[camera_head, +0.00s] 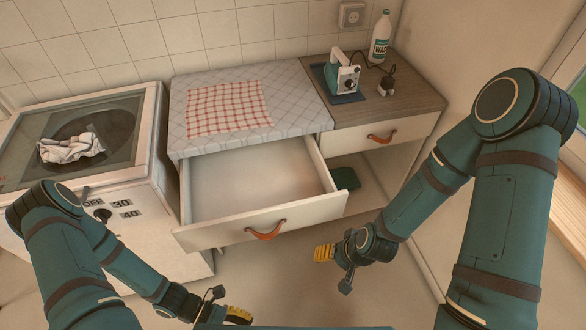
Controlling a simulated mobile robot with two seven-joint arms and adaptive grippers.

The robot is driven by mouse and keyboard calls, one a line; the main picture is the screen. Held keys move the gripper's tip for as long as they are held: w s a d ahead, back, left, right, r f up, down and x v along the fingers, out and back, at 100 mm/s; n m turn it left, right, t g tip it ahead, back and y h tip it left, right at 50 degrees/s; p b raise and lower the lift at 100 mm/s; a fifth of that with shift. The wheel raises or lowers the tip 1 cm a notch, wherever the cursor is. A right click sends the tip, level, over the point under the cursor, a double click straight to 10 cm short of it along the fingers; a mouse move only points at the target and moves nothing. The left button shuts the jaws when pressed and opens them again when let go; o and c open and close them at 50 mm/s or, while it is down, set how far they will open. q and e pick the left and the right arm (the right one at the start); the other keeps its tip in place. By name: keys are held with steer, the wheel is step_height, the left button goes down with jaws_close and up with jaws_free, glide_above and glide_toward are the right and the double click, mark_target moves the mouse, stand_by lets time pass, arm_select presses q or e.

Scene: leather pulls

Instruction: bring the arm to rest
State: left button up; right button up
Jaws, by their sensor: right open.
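My right arm (495,190) comes in from the right, and its gripper (326,254) hangs in the air to the right of the pulled-out drawer's leather pull (266,230). The right gripper is open and empty, apart from the pull in the picture. My left arm (70,265) comes in from the lower left. Its gripper (238,315) shows low at the bottom edge with a yellow fingertip; its jaws are too hidden to read. The wide drawer (225,235) stands open, and its inside looks empty.
A padded top (305,110) with a red checked cloth (228,108) lies above the drawer. A small shut drawer (350,139) has its own leather pull (382,138). An iron (343,75) and a bottle (380,38) stand above it. A washer (30,130) with a crumpled cloth (70,148) stands left.

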arm_select(q)
steer(key=w+d+r+m+t+y, duration=0.1)
steer(key=w+r+m+t+y, duration=0.1)
steer(key=w+m, duration=0.6)
steer(key=w+d+r+m+t+y+b, duration=0.1)
steer(key=w+r+m+t+y, duration=0.2)
steer(key=w+m+y, duration=0.4)
steer(key=w+m+t, duration=0.1)
steer(key=m, duration=0.3)
steer(key=shift+d+r, duration=0.15)
steer(key=shift+d, duration=0.15)
